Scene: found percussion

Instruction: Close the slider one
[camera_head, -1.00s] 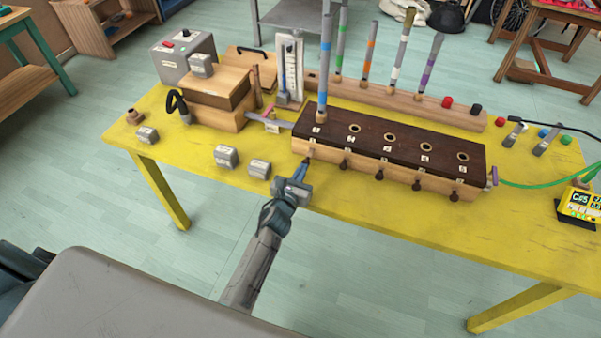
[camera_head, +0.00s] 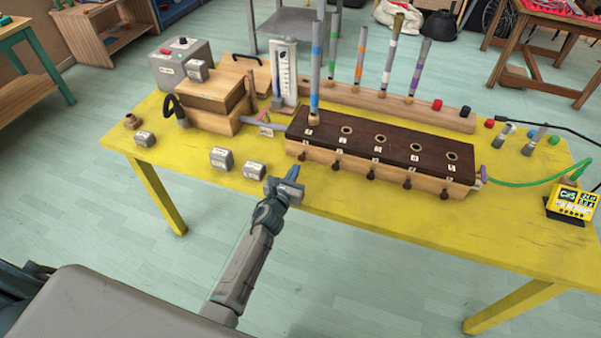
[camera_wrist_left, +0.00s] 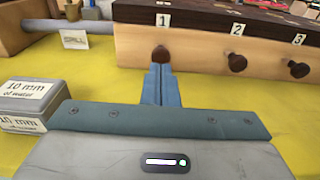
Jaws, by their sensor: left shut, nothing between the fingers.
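The wooden box with a dark top (camera_head: 385,150) stands on the yellow table, its holes numbered from 1. Slider one's dark knob (camera_wrist_left: 161,53) sits on the front face under label 1, close to the wood; in the head view its knob (camera_head: 301,156) is small. Knobs two (camera_wrist_left: 237,62) and three (camera_wrist_left: 298,69) are to its right and stand out from the face. My left gripper (camera_head: 294,172) is shut and empty, just in front of knob one. In the wrist view its blue fingertips (camera_wrist_left: 161,68) hide the knob's lower edge; contact cannot be told. My right gripper is out of view.
A striped tube (camera_head: 315,70) stands in hole 1; several more stand in a rail behind. Grey weights (camera_head: 254,170) lie left of my gripper. A wooden bellows-like box (camera_head: 208,95) is at the left. The table's front strip is clear.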

